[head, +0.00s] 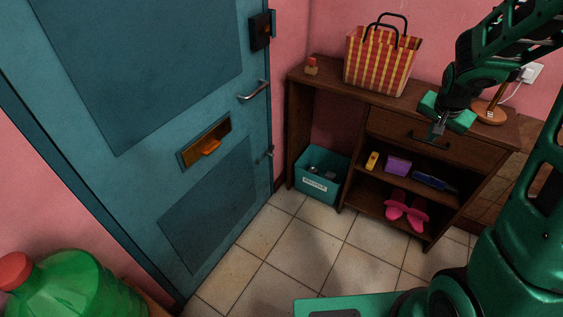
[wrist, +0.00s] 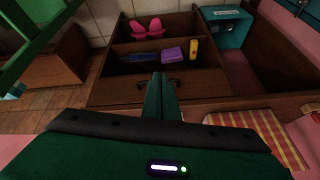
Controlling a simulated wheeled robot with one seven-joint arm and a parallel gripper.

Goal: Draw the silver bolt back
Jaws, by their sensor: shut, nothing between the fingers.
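The teal door (head: 205,75) stands at the left in the head view. A small silver fitting (head: 269,153), which looks like the bolt, sits low on the door's right edge; its exact position is too small to tell. A silver lever handle (head: 253,91) is higher on the door. My gripper (head: 437,129) is shut and empty, in front of the wooden cabinet and well to the right of the door. Its closed fingers also show in the wrist view (wrist: 160,98), near the drawer. The bolt does not show in the wrist view.
The cabinet (head: 355,87) carries a striped bag (head: 381,60), a small stamp-like object (head: 311,66) and a lamp base (head: 490,112). Pink slippers (head: 406,209) lie on its lower shelf. The tiled floor (head: 300,240) before the door is clear.

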